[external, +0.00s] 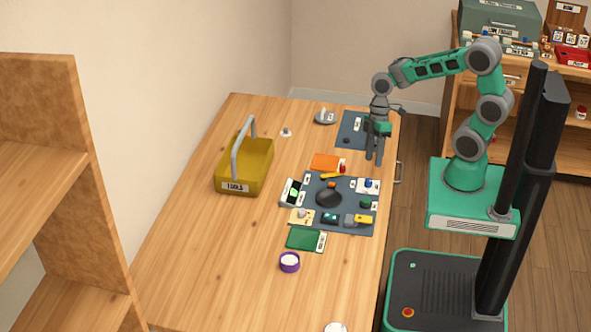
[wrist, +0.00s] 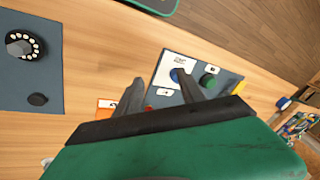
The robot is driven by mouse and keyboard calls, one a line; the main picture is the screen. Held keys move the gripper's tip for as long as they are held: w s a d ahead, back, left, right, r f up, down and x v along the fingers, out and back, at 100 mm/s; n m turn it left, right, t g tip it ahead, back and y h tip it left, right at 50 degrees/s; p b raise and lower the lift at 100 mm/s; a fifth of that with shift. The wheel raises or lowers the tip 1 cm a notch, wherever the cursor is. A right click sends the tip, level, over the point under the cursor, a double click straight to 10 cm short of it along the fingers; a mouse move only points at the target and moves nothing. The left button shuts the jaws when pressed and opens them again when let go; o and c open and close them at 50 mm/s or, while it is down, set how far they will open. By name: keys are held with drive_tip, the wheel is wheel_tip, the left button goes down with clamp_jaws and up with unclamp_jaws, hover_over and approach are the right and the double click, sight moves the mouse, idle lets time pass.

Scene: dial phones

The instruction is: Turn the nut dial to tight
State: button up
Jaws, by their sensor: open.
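I cannot tell for sure which piece is the nut dial, as the labels are too small to read. One candidate is a blue knob (external: 368,183) on a white labelled plate at the far right corner of the dark mat; the knob also shows in the wrist view (wrist: 176,75), partly covered by a finger. A green knob (wrist: 208,80) sits beside it. Another is a black dial with a ring of white dots (wrist: 22,46) on a separate blue-grey mat. My gripper (external: 373,159) is open and empty above the table, between the two mats; its fingers (wrist: 158,82) point down.
The dark mat (external: 342,227) holds several small pieces around a dark round one. A yellow tool carrier (external: 258,178), a purple cup (external: 290,262) and a green pad (external: 302,239) stand around it. The table's left front is clear. A shelf unit (external: 45,150) is at left.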

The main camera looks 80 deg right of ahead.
sight(371, 181)
drive_tip(key=a+f+n, duration=0.1)
drive_tip(key=a+n, duration=0.1)
drive_tip(key=n, duration=0.1)
drive_tip(key=a+f+n, duration=0.2)
drive_tip(key=n, duration=0.2)
drive_tip(key=a+f+n+y, duration=0.1)
drive_tip(key=n, duration=0.3)
drive_tip(key=shift+w+a+f, duration=0.25)
drive_tip(key=shift+w+a, duration=0.05)
drive_tip(key=shift+a, duration=0.1)
clamp_jaws()
